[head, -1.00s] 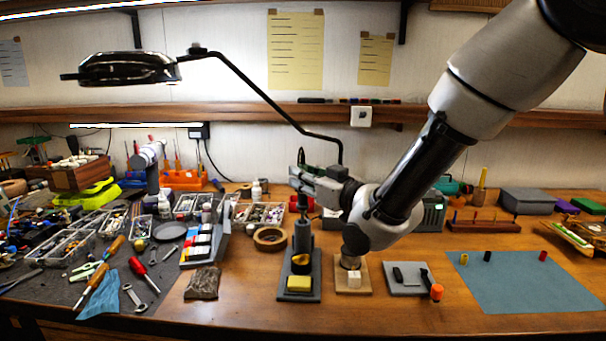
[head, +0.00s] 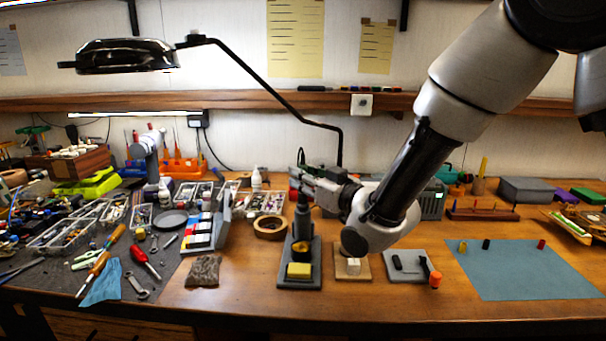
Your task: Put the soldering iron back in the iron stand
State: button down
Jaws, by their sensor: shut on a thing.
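The iron stand (head: 313,278) is a dark grey base on the bench, with a yellow sponge (head: 299,270) at its front and a dark ring with yellow inside behind it. My gripper (head: 303,186) is above the rear of the stand, seen from the side. It is shut on the soldering iron (head: 302,222), which seems to be the dark upright piece below the jaws. The iron's lower end is at the stand's ring. I cannot tell how deep it sits, and the tip is hidden.
A wooden block base (head: 342,274) and a grey plate (head: 398,276) with an orange-capped item (head: 435,280) stand right of the stand. A tape roll (head: 270,228) and a brown rag (head: 203,271) are left. A lamp arm (head: 270,85) hangs behind. A blue mat (head: 520,275) lies at right.

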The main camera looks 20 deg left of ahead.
jog(key=shift+f, duration=0.25)
jog(key=c, duration=0.9)
grip_release()
jog(key=shift+o, duration=0.2)
jog(key=s+d+r, duration=0.2)
jog(key=s+d, duration=0.1)
jog(key=d, duration=0.3)
jog(key=shift+s, duration=0.35)
dwell(0.5)
